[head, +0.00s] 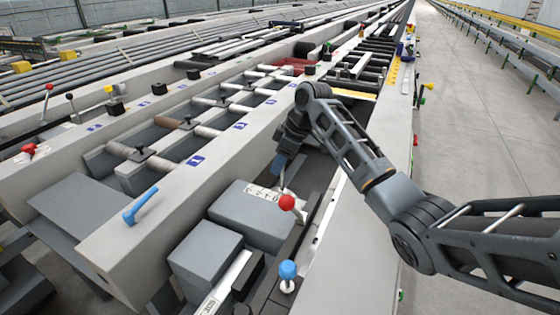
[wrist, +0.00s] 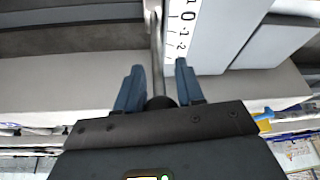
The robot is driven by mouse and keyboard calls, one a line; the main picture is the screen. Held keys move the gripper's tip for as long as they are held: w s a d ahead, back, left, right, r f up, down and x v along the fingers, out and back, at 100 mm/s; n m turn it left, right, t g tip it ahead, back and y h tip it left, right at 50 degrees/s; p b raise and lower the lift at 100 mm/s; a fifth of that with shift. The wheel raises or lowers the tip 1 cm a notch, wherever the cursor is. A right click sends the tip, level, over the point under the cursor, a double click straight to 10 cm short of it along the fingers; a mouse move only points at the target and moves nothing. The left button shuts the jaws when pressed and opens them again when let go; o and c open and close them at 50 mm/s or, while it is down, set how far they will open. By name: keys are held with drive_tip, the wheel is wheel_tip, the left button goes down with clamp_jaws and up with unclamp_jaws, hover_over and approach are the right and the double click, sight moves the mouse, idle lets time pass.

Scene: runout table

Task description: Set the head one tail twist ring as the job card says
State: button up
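My gripper (head: 279,165) hangs over a grey box-shaped housing, its blue fingers pointing down. A white scale plate (head: 262,192) with black figures lies beside the fingertips. In the wrist view the scale (wrist: 184,30) shows 0, -1 and -2, just right of the fingers. My gripper (wrist: 160,75) is open there, with a gap around a thin grey rod (wrist: 157,40) that runs between the fingers to a dark round end. A lever with a red ball (head: 287,202) stands close by the gripper in the head view. I cannot make out a ring or a readable job card.
A blue-topped knob (head: 288,270) stands nearer, beside another white scale (head: 222,290). A blue handle (head: 140,206) lies on the left beam. Rollers (head: 205,131) and blue labels line the machine. Clear concrete floor (head: 480,120) lies to the right.

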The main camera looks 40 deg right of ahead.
clamp_jaws()
drive_tip(key=w, duration=0.2)
drive_tip(key=w+a, duration=0.1)
drive_tip(key=shift+w+f, duration=0.1)
drive_tip(key=shift+f, duration=0.2)
drive_tip(key=shift+a, duration=0.1)
drive_tip(key=shift+o, duration=2.4)
unclamp_jaws()
